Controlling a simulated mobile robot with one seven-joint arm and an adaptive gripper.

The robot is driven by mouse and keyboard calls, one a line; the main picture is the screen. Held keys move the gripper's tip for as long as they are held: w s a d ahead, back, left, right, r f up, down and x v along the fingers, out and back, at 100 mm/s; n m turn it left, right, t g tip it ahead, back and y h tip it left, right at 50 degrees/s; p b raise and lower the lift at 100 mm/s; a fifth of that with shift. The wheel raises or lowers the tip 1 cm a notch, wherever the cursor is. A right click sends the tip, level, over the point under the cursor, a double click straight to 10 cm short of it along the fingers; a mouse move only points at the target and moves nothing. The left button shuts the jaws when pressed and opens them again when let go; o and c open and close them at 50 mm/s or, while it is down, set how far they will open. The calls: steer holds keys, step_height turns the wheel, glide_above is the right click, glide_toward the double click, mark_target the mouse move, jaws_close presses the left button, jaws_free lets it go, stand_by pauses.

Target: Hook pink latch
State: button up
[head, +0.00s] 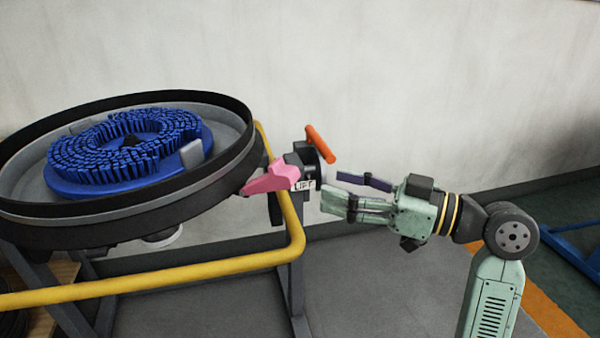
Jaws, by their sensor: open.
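The pink latch (270,178) sits at the right side of the round black-rimmed tank (243,105), close beside a dark bracket with a white label reading "LIFT" (304,185). I cannot tell whether the latch is hooked on anything. My gripper (331,189) is to the right of the latch and the label, with its fingers pointing left. It is open and nothing shows between its fingers. A gap separates the fingertips from the pink latch.
An orange handle (320,144) stands above the bracket, close above my fingers. A yellow tube rail (200,272) bends around below the latch. A blue brush disc (130,150) lies inside the tank.

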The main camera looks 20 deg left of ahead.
mark_target(295, 176)
steer(key=a, duration=0.6)
steer(key=w+a+p, duration=0.1)
steer(key=a, duration=0.2)
steer(key=shift+a, duration=0.35)
jaws_close()
stand_by(0.4)
